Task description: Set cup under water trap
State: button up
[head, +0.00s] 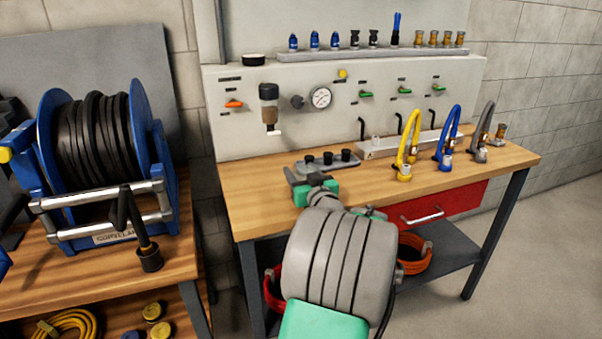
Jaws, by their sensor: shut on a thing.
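The water trap (268,108) is on the grey back panel at the left. It has a dark top, a brownish see-through bowl and a small white drain lever below. My gripper (292,176) is low over the left part of the bench, below and right of the trap, at the left end of a small grey rack. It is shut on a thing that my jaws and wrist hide. I cannot make out a cup for certain. A round black dish-like thing (253,60) sits on top of the panel, above and left of the trap.
The small rack (327,162) with black pieces stands close by my gripper. A pressure gauge (320,98) and valves are on the panel. Yellow (405,172), blue (445,160) and grey hoses stand at the right. The bench top (242,186) is bare below the trap.

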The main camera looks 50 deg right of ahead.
jog(key=shift+f, duration=0.15)
jog(key=o, duration=1.5)
